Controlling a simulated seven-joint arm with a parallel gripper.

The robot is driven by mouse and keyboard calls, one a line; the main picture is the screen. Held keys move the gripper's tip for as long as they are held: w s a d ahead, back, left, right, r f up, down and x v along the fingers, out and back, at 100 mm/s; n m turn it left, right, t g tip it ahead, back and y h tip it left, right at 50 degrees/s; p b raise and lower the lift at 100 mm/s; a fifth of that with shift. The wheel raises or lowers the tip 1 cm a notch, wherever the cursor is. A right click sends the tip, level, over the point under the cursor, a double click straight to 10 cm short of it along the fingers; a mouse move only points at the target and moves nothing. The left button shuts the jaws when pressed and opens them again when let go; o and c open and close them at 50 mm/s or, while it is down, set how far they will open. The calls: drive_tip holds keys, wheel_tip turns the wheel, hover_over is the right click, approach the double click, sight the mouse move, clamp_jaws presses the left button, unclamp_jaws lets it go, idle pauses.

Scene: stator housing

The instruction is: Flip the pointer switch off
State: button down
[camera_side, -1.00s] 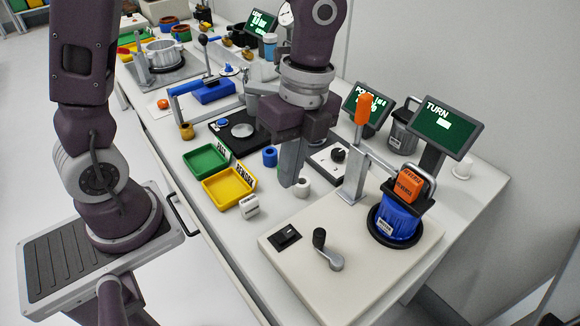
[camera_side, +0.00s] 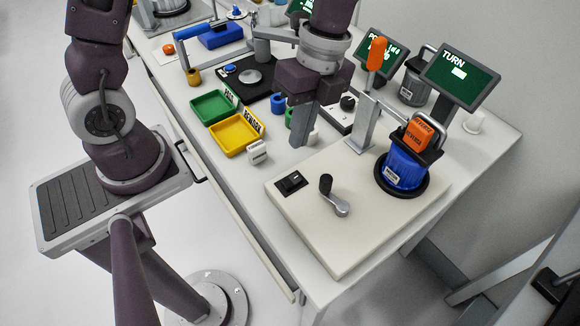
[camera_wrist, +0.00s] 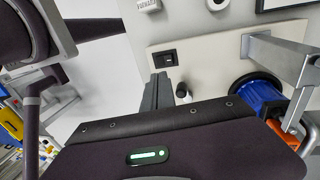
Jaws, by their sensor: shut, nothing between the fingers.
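A small black rocker switch (camera_side: 291,182) is set in the cream board at its left; it also shows in the wrist view (camera_wrist: 163,58). A black rotary knob (camera_side: 347,102) sits on a white-topped box behind the board. I cannot tell from lettering which of these is the pointer switch. My gripper (camera_side: 299,142) is shut and empty, pointing down above the table behind the rocker switch, apart from it. In the wrist view the closed fingers (camera_wrist: 160,77) appear just below the rocker switch. The knob is partly behind my gripper.
The board (camera_side: 330,245) carries a crank with a black handle (camera_side: 326,184) and a blue stator housing (camera_side: 404,168). An orange-handled upright lever (camera_side: 376,54) stands behind. Yellow (camera_side: 233,136) and green trays (camera_side: 212,106) are left of my gripper. A TURN screen (camera_side: 461,76) stands at right.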

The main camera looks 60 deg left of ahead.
sight(287, 183)
drive_tip(key=x, duration=0.9)
drive_tip(key=shift+f, duration=0.35)
drive_tip(key=shift+s, duration=0.1)
